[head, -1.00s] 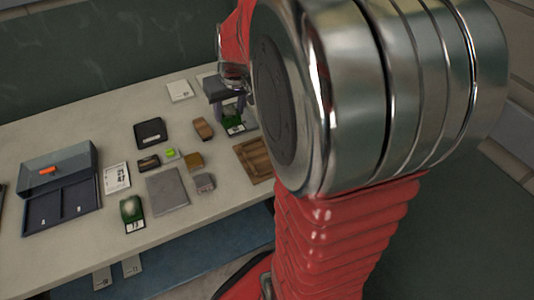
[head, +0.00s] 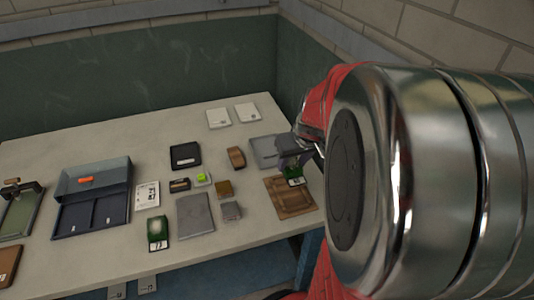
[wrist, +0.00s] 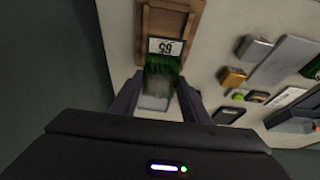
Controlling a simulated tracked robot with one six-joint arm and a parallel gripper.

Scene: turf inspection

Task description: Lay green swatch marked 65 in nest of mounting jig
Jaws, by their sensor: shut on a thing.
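My gripper (head: 291,160) is shut on the green swatch (head: 292,172), a tufted turf piece with a white label. A framed device with a dark clamp-like top and greenish bed (head: 18,215), possibly the mounting jig, stands at the far left, cut by the picture edge.
A grey tray (head: 264,153) lies behind the wooden tray. Another green swatch (head: 157,231) lies near the front edge. A dark blue two-compartment box (head: 92,212), a grey plate (head: 195,215) and several small blocks stand between. The back left of the table is clear.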

